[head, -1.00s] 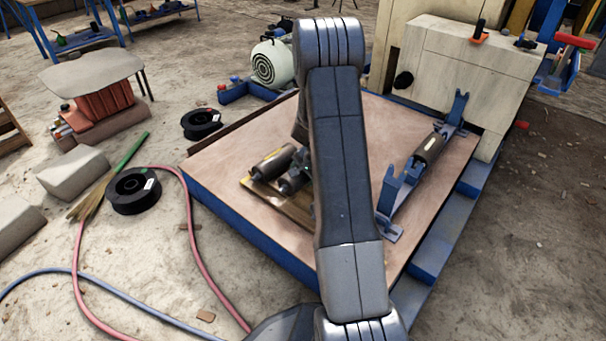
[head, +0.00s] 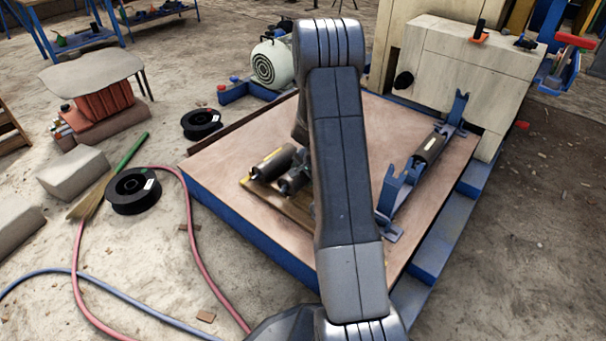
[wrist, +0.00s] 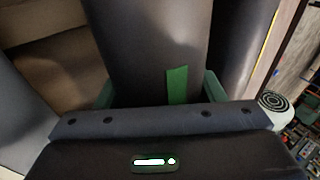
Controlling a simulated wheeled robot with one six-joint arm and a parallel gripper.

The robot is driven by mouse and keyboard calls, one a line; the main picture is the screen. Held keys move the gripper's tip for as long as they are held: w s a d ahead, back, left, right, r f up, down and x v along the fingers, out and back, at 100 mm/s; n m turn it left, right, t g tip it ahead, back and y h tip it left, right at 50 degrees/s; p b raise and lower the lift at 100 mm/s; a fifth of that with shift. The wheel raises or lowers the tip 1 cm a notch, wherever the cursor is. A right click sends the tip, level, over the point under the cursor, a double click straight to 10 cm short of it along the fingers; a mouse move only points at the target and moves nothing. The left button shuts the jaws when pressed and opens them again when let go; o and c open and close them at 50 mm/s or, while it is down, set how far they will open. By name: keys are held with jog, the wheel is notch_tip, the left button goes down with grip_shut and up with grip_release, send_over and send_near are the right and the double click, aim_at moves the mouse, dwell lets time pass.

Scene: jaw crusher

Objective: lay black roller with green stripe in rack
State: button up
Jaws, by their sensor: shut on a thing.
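The black roller with a green stripe (wrist: 140,45) fills the middle of the wrist view, its green stripe close to my gripper. My gripper (wrist: 158,92) is shut on it, with a pale green finger on each side. In the head view the held roller (head: 292,183) shows only in part beside my arm, at or just above the wooden tray (head: 296,211); I cannot tell whether it touches.
Another dark roller (head: 272,163) with a yellow mark lies close beside the held one, and a dark cylinder (wrist: 238,40) shows right of it in the wrist view. The pale crusher body (head: 470,75) stands behind the rack. Bare board (head: 225,170) lies left of the tray.

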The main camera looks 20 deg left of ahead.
jog(key=shift+f, duration=0.25)
jog(key=shift+r, duration=0.15)
jog(key=shift+r, duration=0.3)
jog(key=shift+r, duration=0.15)
jog(key=shift+w+r+p, duration=0.1)
jog(key=shift+r+p, duration=0.7)
jog(key=shift+p, duration=0.05)
jog(key=shift+f+b, duration=1.2)
jog(key=shift+f, duration=0.3)
jog(key=o, duration=1.7)
